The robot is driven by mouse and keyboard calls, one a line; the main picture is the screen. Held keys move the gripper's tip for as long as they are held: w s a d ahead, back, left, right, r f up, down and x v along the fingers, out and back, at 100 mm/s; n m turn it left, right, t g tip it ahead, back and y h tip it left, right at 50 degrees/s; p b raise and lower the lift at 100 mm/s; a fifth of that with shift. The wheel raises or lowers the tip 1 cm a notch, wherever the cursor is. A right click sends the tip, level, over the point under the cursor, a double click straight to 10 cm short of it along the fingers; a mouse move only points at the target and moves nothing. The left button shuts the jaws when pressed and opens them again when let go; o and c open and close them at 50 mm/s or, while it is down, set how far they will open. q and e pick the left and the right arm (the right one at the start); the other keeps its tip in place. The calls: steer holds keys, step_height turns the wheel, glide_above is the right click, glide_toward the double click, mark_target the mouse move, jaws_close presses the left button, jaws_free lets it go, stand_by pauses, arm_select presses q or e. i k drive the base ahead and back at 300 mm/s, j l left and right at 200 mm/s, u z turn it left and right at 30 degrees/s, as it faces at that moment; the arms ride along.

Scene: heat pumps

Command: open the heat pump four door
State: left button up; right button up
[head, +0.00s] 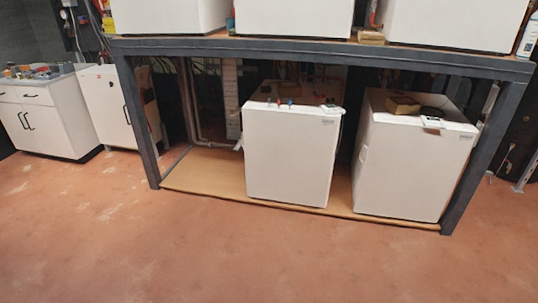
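Two white heat pumps stand on the low shelf of a dark metal rack: one in the middle (290,158) and one at the right (408,165). The middle one has small red and blue fittings on its top, and its front looks shut. The right one has a brown box and a small dark device on top. Three more white units (295,18) stand on the upper shelf, cut off by the picture's top edge. I cannot tell which unit is number four. Neither of my grippers shows in the head view.
The rack's dark posts (138,125) and upper beam (320,52) frame the lower units. The lower shelf board (205,172) is bare at its left. White cabinets (45,118) stand at the far left. The reddish floor (210,250) in front is clear.

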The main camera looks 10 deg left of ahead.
mark_target(289, 157)
steer(key=i+j, duration=0.25)
steer(key=i, duration=0.25)
steer(key=i+j, duration=0.3)
steer(key=i, duration=0.25)
